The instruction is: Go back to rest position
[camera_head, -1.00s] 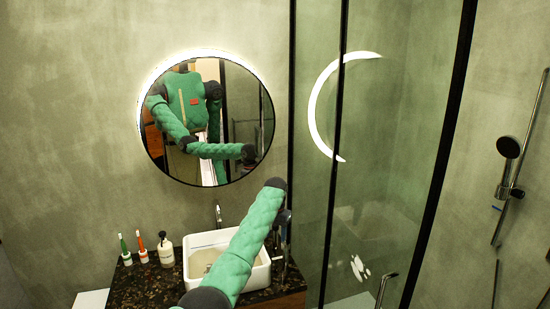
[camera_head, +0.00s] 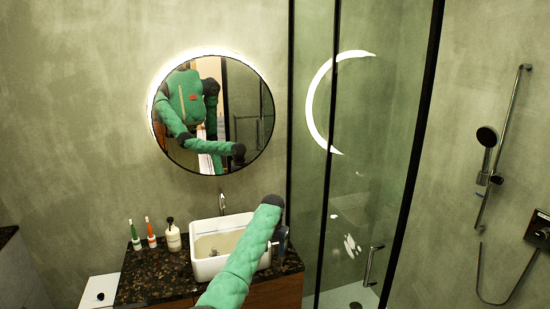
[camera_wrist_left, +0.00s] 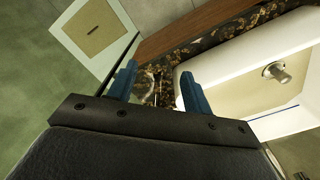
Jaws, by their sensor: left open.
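My left arm, green with a black wrist, reaches in from the bottom of the head view across the front right of the white sink (camera_head: 203,268). My left gripper (camera_head: 283,236) is small and dark there, beside the sink's right side and partly hidden by the wrist. In the left wrist view the two blue fingers of the gripper (camera_wrist_left: 158,74) stand apart. A small shiny thing (camera_wrist_left: 150,92) shows between them over the dark speckled counter; I cannot tell what it is or whether it touches them. The sink (camera_wrist_left: 225,68) is to their right. My right gripper is not in view.
The speckled counter (camera_head: 150,285) holds a soap bottle (camera_head: 172,238) and two brush-like items (camera_head: 142,234) left of the sink. A round mirror (camera_head: 245,105) reflects me. A glass shower wall (camera_head: 345,200) with a handle (camera_head: 372,265) is on the right.

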